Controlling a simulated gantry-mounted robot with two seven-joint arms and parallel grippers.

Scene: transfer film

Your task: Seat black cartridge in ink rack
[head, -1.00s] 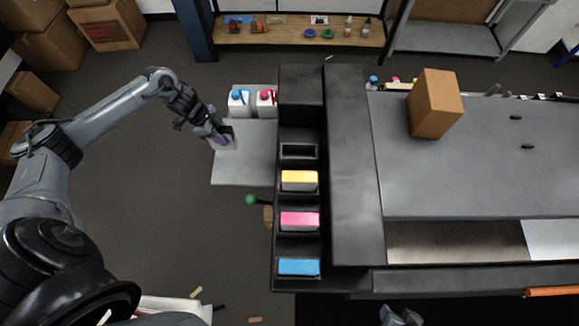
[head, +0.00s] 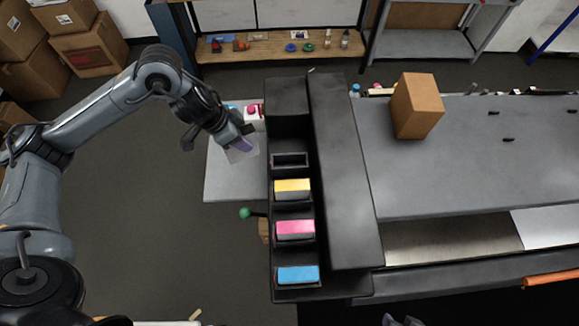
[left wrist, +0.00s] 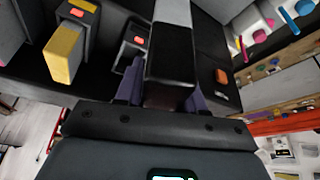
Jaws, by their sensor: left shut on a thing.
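My left gripper (head: 240,144) is shut on the black cartridge, just left of the ink rack in the head view. In the left wrist view the black cartridge (left wrist: 171,68), a dark block with a pale grey upper part, sits between the purple fingers (left wrist: 160,92). The ink rack (head: 273,215) is black and stepped. Its empty slot (head: 290,160) lies behind the yellow cartridge (head: 292,187), with the magenta (head: 295,229) and cyan (head: 297,275) ones nearer. The cartridge is apart from the slot. Only purple tips of my right gripper (head: 401,321) show at the bottom edge.
A grey shelf (head: 225,185) is left of the rack, with white bottles (head: 252,113) at its back. A green-knobbed lever (head: 245,213) sticks out from the rack's left side. A cardboard box (head: 416,105) stands on the grey machine top (head: 440,170).

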